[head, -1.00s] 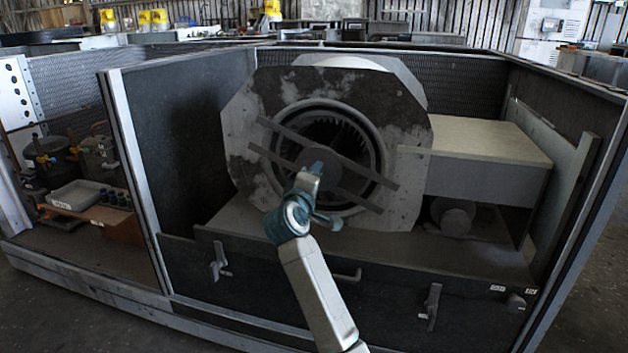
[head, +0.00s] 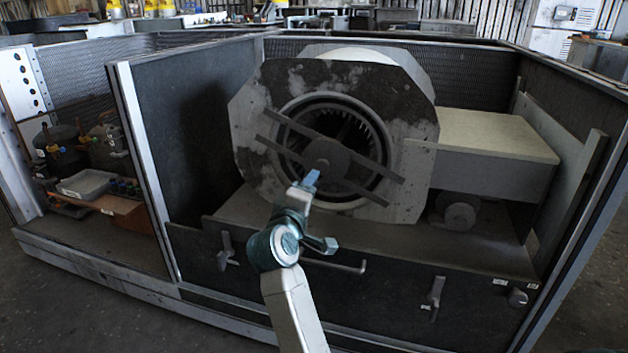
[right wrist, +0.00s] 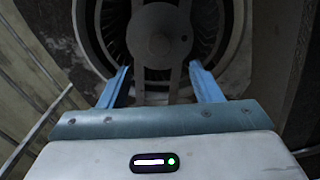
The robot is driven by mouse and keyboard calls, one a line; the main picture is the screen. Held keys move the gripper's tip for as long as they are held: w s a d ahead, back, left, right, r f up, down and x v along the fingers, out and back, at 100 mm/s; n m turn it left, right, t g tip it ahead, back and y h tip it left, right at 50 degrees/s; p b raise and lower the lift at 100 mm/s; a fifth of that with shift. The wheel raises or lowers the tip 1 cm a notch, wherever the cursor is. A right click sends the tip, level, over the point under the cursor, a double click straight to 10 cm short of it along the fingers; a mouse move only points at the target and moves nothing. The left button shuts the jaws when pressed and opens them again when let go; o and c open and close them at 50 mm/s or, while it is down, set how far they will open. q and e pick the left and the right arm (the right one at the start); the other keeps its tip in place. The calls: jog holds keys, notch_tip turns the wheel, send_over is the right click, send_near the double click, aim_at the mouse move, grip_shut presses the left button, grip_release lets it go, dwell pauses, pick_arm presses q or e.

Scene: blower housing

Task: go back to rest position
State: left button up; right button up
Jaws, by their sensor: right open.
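The blower housing (head: 415,150) is a grey, worn octagonal plate with a round finned opening, standing inside a metal cabinet. Two dark bars cross the opening, with a round motor hub (head: 326,158) at the middle. My right gripper (head: 311,178) is in front of the lower part of the opening, with its arm coming up from the bottom of the head view. In the right wrist view, its two blue fingers (right wrist: 160,82) are apart with nothing between them. The hub (right wrist: 158,33) and the fan opening show beyond the fingertips. My left gripper is not in view.
The cabinet's front panel (head: 380,290) carries a bar handle (head: 335,265) and latches, below and near my right arm. A beige-topped box (head: 490,137) stands right of the housing. A divider wall (head: 185,130) separates the left bay, which holds a small tray (head: 86,184) and several fittings.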

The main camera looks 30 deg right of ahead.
jog(key=shift+s+a, duration=0.35)
jog(key=shift+a, duration=0.05)
